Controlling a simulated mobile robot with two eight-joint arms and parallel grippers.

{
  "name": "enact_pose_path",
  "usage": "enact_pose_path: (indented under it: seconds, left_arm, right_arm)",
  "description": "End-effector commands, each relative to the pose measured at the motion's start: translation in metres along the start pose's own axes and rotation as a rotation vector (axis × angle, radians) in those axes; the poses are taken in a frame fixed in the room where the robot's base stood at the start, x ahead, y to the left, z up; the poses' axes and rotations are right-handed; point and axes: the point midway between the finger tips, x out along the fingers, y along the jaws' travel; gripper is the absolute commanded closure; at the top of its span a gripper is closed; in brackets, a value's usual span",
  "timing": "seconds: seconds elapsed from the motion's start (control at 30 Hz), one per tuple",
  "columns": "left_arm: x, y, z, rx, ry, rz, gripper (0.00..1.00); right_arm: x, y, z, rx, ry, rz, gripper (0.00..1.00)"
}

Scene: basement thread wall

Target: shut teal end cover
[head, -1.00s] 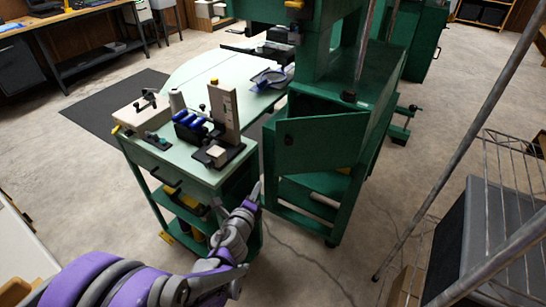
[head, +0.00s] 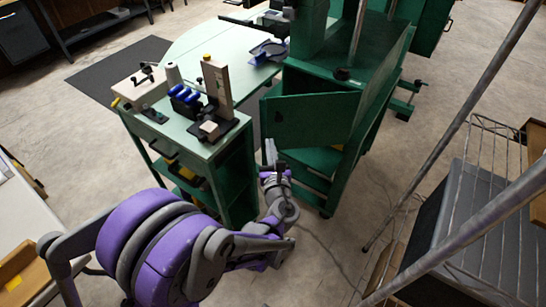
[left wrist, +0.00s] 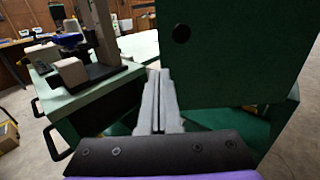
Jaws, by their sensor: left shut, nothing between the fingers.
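The teal end cover (head: 308,121) is a flat dark green panel standing ajar at the near end of the green machine. In the left wrist view the cover (left wrist: 235,55) fills the upper right, with a dark round spot near its upper left corner. My left gripper (head: 270,152) is at the lower left of the cover, its fingers pointing toward the gap between the cover and the worktable. In the left wrist view its fingers (left wrist: 157,92) are together and empty, beside the cover's left edge; contact cannot be told. My right gripper is not in view.
The pale green worktable (head: 210,148) stands close on the left, carrying blue-handled tools (head: 185,94) and an upright block (head: 217,85). A wire shelf (head: 500,180) with a grey bin stands on the right. Open floor (head: 360,200) lies between the machine and the shelf.

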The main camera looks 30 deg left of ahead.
Motion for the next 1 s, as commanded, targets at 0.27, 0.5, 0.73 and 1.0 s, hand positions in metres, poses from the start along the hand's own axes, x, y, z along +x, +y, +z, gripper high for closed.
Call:
enact_pose_path:
  seconds: [0.27, 0.5, 0.73, 1.0]
  left_arm:
    - [0.051, 0.001, 0.0, 0.0, 0.0, 0.002, 1.0]
    - [0.067, 0.0, 0.0, -0.001, 0.001, 0.0, 1.0]
    - [0.067, 0.0, 0.0, -0.001, 0.001, 0.0, 1.0]
    - [0.068, 0.0, 0.0, -0.001, 0.001, -0.004, 1.0]
  right_arm:
    - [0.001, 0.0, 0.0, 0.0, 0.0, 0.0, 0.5]
    - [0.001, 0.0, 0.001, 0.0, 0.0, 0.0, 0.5]
    - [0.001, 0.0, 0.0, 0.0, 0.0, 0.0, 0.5]
    - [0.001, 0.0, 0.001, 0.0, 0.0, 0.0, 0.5]
